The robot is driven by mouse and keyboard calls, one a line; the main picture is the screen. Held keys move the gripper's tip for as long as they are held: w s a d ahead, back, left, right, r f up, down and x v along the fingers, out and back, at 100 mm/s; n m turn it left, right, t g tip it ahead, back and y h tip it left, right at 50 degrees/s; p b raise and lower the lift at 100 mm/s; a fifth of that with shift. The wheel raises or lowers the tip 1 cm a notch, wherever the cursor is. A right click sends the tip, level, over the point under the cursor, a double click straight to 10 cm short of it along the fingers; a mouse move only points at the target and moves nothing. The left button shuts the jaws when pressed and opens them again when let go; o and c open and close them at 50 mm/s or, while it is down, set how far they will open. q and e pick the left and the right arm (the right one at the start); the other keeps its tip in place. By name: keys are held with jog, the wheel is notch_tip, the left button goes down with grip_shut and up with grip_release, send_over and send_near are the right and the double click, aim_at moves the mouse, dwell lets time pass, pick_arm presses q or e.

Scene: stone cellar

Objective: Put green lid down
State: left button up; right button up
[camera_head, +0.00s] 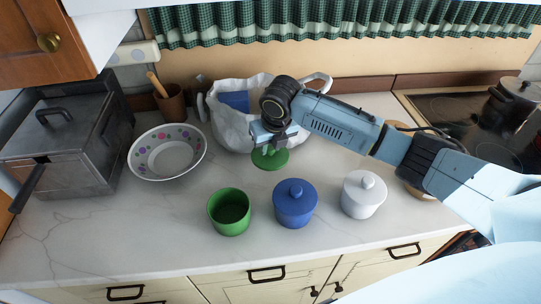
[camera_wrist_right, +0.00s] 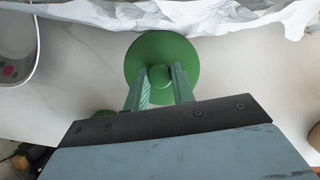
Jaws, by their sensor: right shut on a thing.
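The green lid (camera_head: 270,160) is a round disc with a knob, behind the jars in the head view. It also shows in the right wrist view (camera_wrist_right: 162,50). My right gripper (camera_head: 270,147) is shut on its knob from above; in the wrist view the two fingers (camera_wrist_right: 160,82) flank the knob. The lid is at or just above the counter; I cannot tell whether it touches. The green jar (camera_head: 230,212) stands open, without a lid, at the front. My left gripper is not in view.
A blue lidded jar (camera_head: 295,204) and a white lidded jar (camera_head: 363,195) stand right of the green jar. A white bag (camera_head: 231,125) is close behind the lid. A dotted bowl (camera_head: 167,153) is at left. The counter (camera_head: 150,225) is clear at front left.

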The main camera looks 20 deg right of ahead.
aim_at(271, 156)
jog(key=shift+f, duration=2)
jog(key=shift+f, duration=0.1)
jog(key=shift+f, duration=0.25)
jog(key=o, duration=1)
jog(key=shift+c, duration=0.2)
jog(key=v, duration=1.2)
jog(key=shift+r+p, duration=0.35)
jog(key=shift+r, duration=0.05)
